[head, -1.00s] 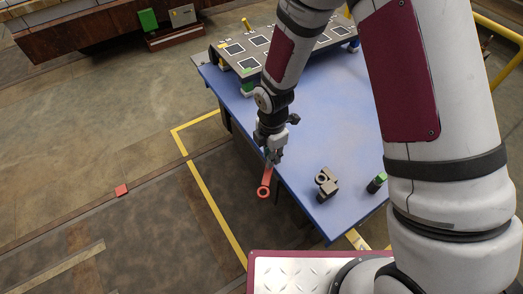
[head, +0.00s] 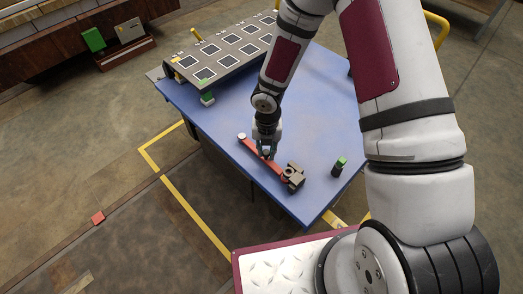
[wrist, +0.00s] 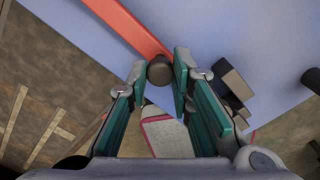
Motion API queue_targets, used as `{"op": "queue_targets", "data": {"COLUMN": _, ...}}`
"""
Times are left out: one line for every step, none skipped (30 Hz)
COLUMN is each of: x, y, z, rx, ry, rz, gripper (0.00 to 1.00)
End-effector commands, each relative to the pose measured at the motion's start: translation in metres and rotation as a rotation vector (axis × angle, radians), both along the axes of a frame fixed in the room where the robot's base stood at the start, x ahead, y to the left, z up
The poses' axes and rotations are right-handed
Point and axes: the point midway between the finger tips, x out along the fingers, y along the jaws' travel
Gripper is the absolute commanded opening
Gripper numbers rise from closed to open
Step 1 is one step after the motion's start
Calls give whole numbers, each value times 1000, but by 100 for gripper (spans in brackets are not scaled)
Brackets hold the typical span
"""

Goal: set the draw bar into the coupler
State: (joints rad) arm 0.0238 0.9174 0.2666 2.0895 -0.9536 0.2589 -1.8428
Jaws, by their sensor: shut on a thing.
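The red draw bar (head: 254,147) spans diagonally over the blue table, with a pale round end at its upper left. Its lower right end meets the dark coupler (head: 293,174); I cannot tell whether it sits inside. My gripper (head: 267,153) is at the bar's middle. In the wrist view, my gripper (wrist: 161,70) is shut on a dark round knob (wrist: 160,70) beside the red draw bar (wrist: 124,24). The knob seems to be the bar's handle. The coupler (wrist: 234,86) is right of the fingers there, partly hidden by the right finger.
A dark cylinder with a green top (head: 340,166) stands on the blue table (head: 318,120), right of the coupler. A grey rack with square pads (head: 222,52) stands at the back left of the table. The table between is clear. A red block (head: 98,217) lies on the floor.

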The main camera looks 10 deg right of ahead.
Motion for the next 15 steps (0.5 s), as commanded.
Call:
{"op": "queue_targets", "data": {"x": 1, "y": -2, "z": 1, "rx": -1, "ry": 0, "rz": 10, "gripper": 0}}
{"op": "queue_targets", "data": {"x": 1, "y": -3, "z": 1, "rx": -1, "ry": 0, "rz": 17, "gripper": 0}}
{"op": "queue_targets", "data": {"x": 2, "y": -4, "z": 1, "rx": -1, "ry": 0, "rz": 26, "gripper": 0}}
{"op": "queue_targets", "data": {"x": 3, "y": -4, "z": 1, "rx": -1, "ry": -1, "rz": 31, "gripper": 0}}
{"op": "queue_targets", "data": {"x": 3, "y": -4, "z": 1, "rx": -1, "ry": -1, "rz": 35, "gripper": 0}}
{"op": "queue_targets", "data": {"x": 3, "y": -5, "z": 1, "rx": -1, "ry": -1, "rz": 39, "gripper": 0}}
{"op": "queue_targets", "data": {"x": 3, "y": -5, "z": 0, "rx": -1, "ry": -1, "rz": 41, "gripper": 0}}
{"op": "queue_targets", "data": {"x": 4, "y": -5, "z": 0, "rx": -1, "ry": -1, "rz": 43, "gripper": 0}}
{"op": "queue_targets", "data": {"x": 4, "y": -5, "z": 0, "rx": -1, "ry": -1, "rz": 44, "gripper": 0}}
{"op": "queue_targets", "data": {"x": 4, "y": -6, "z": 0, "rx": -1, "ry": -1, "rz": 45, "gripper": 0}}
{"op": "queue_targets", "data": {"x": 4, "y": -6, "z": 0, "rx": -2, "ry": -1, "rz": 45, "gripper": 0}}
{"op": "queue_targets", "data": {"x": 4, "y": -6, "z": 0, "rx": -2, "ry": -2, "rz": 46, "gripper": 0}}
{"op": "queue_targets", "data": {"x": 4, "y": -6, "z": 0, "rx": -2, "ry": -2, "rz": 45, "gripper": 0}}
{"op": "queue_targets", "data": {"x": 4, "y": -6, "z": 0, "rx": -2, "ry": -2, "rz": 45, "gripper": 0}}
{"op": "queue_targets", "data": {"x": 4, "y": -6, "z": 0, "rx": -2, "ry": -2, "rz": 45, "gripper": 0}}
